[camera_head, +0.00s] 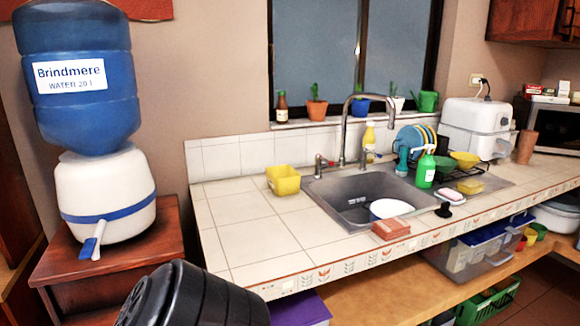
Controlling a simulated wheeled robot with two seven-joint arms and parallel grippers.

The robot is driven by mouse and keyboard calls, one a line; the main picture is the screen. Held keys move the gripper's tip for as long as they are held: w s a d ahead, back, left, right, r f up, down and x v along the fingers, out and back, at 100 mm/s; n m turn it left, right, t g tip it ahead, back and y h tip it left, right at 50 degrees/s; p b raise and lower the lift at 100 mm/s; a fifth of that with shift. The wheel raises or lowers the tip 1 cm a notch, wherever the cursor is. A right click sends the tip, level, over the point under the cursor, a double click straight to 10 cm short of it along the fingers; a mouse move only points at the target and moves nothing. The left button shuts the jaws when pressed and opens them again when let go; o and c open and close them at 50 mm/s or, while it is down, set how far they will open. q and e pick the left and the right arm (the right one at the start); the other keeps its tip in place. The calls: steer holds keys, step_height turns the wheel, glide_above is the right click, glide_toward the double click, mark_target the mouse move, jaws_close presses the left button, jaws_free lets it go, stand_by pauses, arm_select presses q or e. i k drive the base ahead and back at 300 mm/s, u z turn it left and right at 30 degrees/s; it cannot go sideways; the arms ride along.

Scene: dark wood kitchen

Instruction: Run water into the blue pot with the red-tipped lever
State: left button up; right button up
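A curved steel faucet (345,125) rises behind the sink (336,186). A small lever (320,166) at the left of the faucet seems to have a reddish tip, though it is too small to be sure. A second handle (372,155) is on the right. A small blue pot (360,107) with a plant stands on the windowsill. Neither of my grippers is in view.
A yellow container (283,180) stands left of the sink. A green spray bottle (426,170), dish rack and sponge (391,228) are at its right and front. Counter tiles at the left (245,235) are clear. A black ribbed object (190,298) fills the bottom left.

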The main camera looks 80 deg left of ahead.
mark_target(318, 158)
steer(key=k, duration=0.6)
steer(key=u, duration=0.8)
